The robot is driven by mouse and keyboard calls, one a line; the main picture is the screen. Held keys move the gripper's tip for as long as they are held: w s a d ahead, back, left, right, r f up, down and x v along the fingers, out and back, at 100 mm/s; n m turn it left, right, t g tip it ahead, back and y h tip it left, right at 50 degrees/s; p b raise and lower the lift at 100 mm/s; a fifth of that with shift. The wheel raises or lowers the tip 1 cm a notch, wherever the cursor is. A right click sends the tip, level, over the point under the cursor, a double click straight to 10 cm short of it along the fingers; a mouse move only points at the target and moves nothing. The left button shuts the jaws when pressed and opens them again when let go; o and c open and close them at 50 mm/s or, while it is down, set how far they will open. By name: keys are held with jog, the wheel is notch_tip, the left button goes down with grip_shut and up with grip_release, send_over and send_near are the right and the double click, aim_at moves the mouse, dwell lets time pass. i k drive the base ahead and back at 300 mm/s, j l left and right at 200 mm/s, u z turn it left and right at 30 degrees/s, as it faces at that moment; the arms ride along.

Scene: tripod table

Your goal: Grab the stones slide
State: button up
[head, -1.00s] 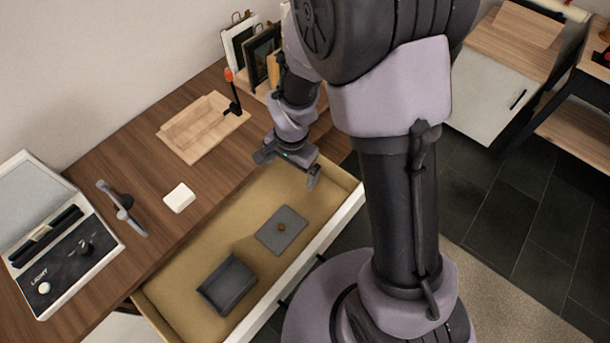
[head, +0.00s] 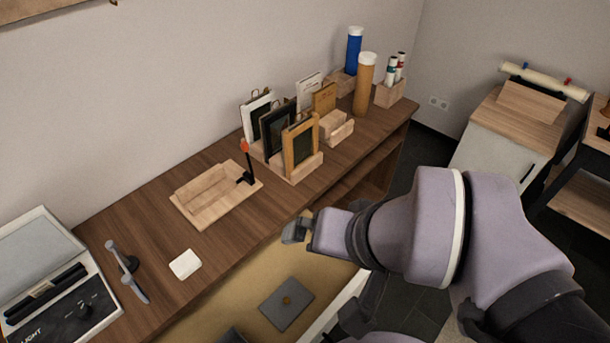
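I cannot tell for sure which thing is the stones slide; no picture of stones is readable. Framed pieces stand in a wooden rack on the desk: a white-edged one (head: 258,104), a black one (head: 276,130) and a wood-framed one (head: 301,147). A small white square (head: 185,264) lies flat on the desk. In the open drawer (head: 238,292) lies a flat grey lid (head: 285,305) with a small knob; a dark grey box (head: 232,336) is cut off at the bottom edge. My gripper (head: 296,230) is at the desk's front edge, above the drawer, seen side-on, its opening unclear.
A shallow wooden tray (head: 195,207) with an orange-tipped black tool (head: 246,163) sits on the desk (head: 160,235). A grey handled tool (head: 127,270) and a light box (head: 38,262) are at left. An orange tube (head: 364,85) and a blue tube (head: 353,50) stand at back.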

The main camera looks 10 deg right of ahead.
aim_at(43, 288)
jog(key=u, duration=1.95)
jog(key=k+j, duration=0.1)
jog(key=j, duration=0.3)
jog(key=k+j+z, duration=0.1)
jog(key=j, duration=0.35)
jog(key=k+j, duration=0.1)
jog(key=j, duration=0.3)
jog(key=i+j+z, duration=0.2)
jog(key=i+j, duration=0.85)
jog(key=i, duration=0.15)
jog(key=i+l, duration=0.15)
jog(key=i, duration=0.35)
jog(key=l+z, duration=0.05)
